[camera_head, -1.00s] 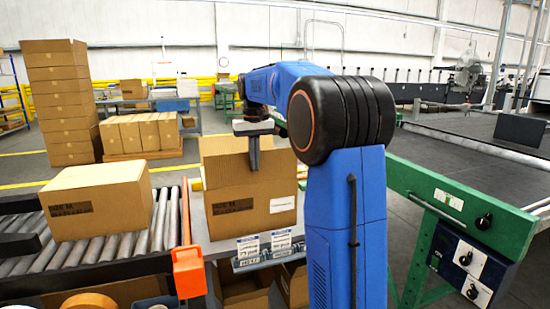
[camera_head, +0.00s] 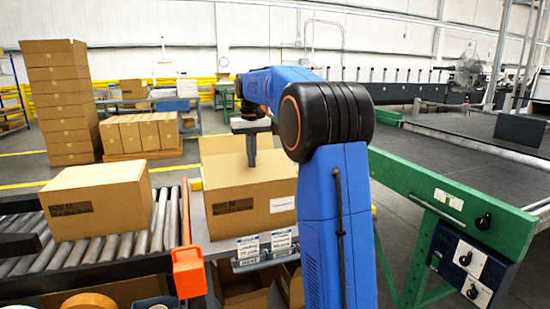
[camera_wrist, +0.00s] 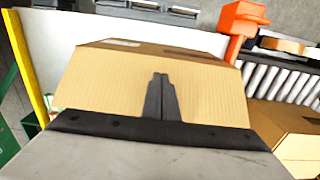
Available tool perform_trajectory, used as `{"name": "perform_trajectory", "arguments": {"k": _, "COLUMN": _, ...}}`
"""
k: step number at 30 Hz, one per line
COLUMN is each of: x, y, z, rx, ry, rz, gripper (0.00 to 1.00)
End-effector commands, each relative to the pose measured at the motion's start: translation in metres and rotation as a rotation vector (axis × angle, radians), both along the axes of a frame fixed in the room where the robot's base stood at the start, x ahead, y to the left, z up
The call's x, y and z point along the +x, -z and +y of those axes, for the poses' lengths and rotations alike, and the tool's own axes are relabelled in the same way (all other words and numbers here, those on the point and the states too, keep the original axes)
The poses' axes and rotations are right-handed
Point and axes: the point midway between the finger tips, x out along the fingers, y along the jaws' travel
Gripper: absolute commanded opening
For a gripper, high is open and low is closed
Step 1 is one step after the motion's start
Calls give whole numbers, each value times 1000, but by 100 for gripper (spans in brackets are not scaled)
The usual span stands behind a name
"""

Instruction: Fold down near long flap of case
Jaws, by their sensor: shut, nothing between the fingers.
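The case (camera_head: 265,212) stands on a grey work surface, its labelled front towards me in the head view. Its far flap (camera_head: 222,147) stands up behind my gripper. The near long flap (camera_head: 228,182) looks folded inward, roughly level across the top. In the wrist view the near flap (camera_wrist: 110,83) is a broad tan panel beneath my gripper. My gripper (camera_head: 252,164) is shut, empty and pointing down, its tips over the case top; the wrist view shows the fingers together (camera_wrist: 160,76). I cannot tell whether the tips touch the flap.
A closed carton (camera_head: 100,203) lies on the roller conveyor (camera_head: 140,240) at left. An orange post (camera_head: 188,272) stands between conveyor and case. A green-framed machine (camera_head: 450,190) is at right. Stacked cartons (camera_head: 60,100) stand behind. Label cards (camera_head: 248,247) hang below the case.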

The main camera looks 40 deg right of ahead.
Motion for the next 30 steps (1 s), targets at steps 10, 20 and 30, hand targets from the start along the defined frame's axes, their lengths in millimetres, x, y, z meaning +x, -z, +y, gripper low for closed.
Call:
{"name": "perform_trajectory", "arguments": {"k": 10, "x": 6, "y": 3, "z": -2, "rx": 0, "ry": 0, "rz": 1, "gripper": 0}}
{"name": "perform_trajectory", "arguments": {"k": 20, "x": 24, "y": 10, "z": -7, "rx": 0, "ry": 0, "rz": 0, "gripper": 0}}
{"name": "perform_trajectory", "arguments": {"k": 30, "x": 27, "y": 13, "z": -8, "rx": 0, "ry": 0, "rz": 1, "gripper": 0}}
